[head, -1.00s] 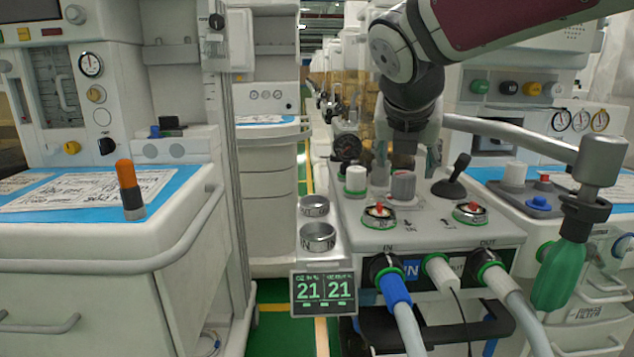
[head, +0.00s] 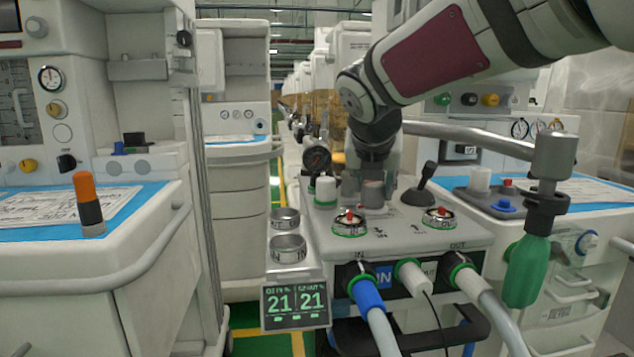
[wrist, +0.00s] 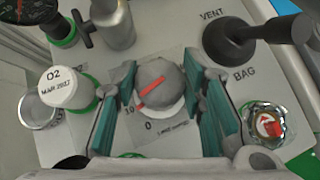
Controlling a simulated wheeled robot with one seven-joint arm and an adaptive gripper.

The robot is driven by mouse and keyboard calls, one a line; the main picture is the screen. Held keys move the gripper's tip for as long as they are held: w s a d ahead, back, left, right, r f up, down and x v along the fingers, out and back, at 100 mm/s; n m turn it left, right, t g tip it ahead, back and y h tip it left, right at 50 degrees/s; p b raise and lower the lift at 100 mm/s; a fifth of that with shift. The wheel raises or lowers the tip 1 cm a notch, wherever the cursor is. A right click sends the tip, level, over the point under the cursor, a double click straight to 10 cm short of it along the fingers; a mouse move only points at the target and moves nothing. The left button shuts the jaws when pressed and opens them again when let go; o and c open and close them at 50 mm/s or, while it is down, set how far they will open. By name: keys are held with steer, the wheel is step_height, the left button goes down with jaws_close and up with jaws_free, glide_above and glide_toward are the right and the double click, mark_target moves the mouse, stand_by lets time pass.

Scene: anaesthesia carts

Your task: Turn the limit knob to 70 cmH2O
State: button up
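The limit knob (wrist: 152,72) is a round grey knob with a red line, on the sloped top of the grey panel. It also shows in the head view (head: 373,195). In the wrist view the red line runs from lower left, close to the printed 10, to upper right. A printed 0 is below the knob; other scale marks are hidden. My gripper (wrist: 158,80) points down over the knob, one teal-padded finger on each side. The fingers are apart, with the knob between their tips. I cannot tell whether the pads touch it.
A white O2 knob (wrist: 69,89) stands close left of my gripper, with a metal post (wrist: 112,22) behind. The black vent/bag lever (wrist: 235,40) is at right. A red-centred port (wrist: 267,125) is lower right. A gauge (head: 317,159) rises behind the panel.

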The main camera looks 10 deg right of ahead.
steer(key=shift+m+p, duration=0.3)
steer(key=shift+p, duration=0.3)
steer(key=shift+a+r+m+g+h+p, duration=0.1)
steer(key=shift+m+g+h+p, duration=0.2)
steer(key=shift+m+h+p, duration=0.35)
steer(key=m+g+h+p, duration=0.1)
steer(key=m+p, duration=0.2)
steer(key=p, duration=0.1)
steer(key=shift+g+h+p, duration=0.3)
steer(key=shift+h, duration=0.05)
steer(key=m+g+h+p, duration=0.1)
steer(key=m+g+p, duration=0.1)
steer(key=p, duration=0.3)
steer(key=m+g+h+p, duration=0.1)
steer(key=m+g+p, duration=0.1)
steer(key=m+p, duration=0.2)
steer(key=shift+r+p, duration=0.1)
steer(key=shift+p, duration=0.25)
steer(key=m+g+p, duration=0.3)
steer(key=p, duration=0.2)
steer(key=shift+m+h, duration=0.3)
steer(key=shift+m, duration=0.05)
steer(key=m+g+p, duration=0.2)
steer(key=m+g, duration=0.1)
steer(key=m, duration=0.1)
steer(key=shift+w+f+y+p, duration=0.1)
steer(key=shift+f+y+p, duration=0.15)
steer(key=shift+y+p, duration=0.15)
steer(key=shift+m, duration=0.3)
